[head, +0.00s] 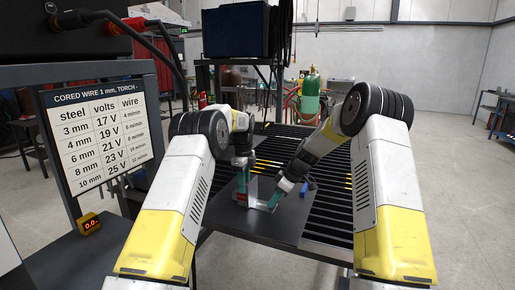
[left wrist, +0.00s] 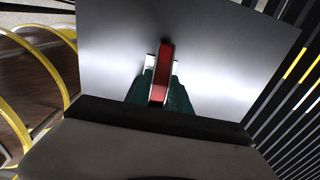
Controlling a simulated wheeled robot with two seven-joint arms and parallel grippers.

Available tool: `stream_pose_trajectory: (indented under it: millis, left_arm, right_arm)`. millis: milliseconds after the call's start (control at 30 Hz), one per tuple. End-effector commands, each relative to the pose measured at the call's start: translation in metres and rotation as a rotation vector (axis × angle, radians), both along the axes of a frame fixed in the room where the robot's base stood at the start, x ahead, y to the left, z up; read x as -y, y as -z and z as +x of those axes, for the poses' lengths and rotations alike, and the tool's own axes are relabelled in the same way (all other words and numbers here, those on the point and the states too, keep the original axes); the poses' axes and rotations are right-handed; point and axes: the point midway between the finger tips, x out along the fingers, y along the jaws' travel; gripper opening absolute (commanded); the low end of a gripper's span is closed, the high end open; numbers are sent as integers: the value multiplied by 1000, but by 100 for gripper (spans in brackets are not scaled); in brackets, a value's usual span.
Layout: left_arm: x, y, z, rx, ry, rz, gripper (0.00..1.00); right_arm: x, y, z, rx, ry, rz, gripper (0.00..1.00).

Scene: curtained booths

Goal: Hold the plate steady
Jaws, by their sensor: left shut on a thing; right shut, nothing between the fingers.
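A flat dark plate (head: 262,228) lies on the slatted table; in the left wrist view its broad surface (left wrist: 215,55) looks silvery grey. My left gripper (head: 241,188) points down over it, its teal fingers shut on a narrow red piece with pale edges (left wrist: 163,72). Whether this piece touches the plate I cannot tell. A small pale piece (head: 254,187) stands between my grippers, partly hidden by them. My right gripper (head: 271,204) slants down to the left, low over the plate, shut and empty; its contact with anything is unclear.
The slatted table (head: 330,215) with yellow strips extends behind and right. A small blue object (head: 308,190) is right of the right gripper. A settings board (head: 100,130) and an orange display (head: 90,223) stand at left. A green gas cylinder (head: 311,96) stands farther back.

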Motion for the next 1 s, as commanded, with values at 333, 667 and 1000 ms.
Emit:
stream_pose_trajectory:
  millis: [333,667,1000]
  left_arm:
    - [0,-1,0,-1,0,-1,0]
    - [-2,-3,1,-8,-1,-25,0]
    - [-8,-7,4,-41,-1,-106,0]
  right_arm:
    - [1,6,-3,-11,-2,-3,0]
    - [1,6,-3,-11,-2,-3,0]
    - [1,6,-3,-11,-2,-3,0]
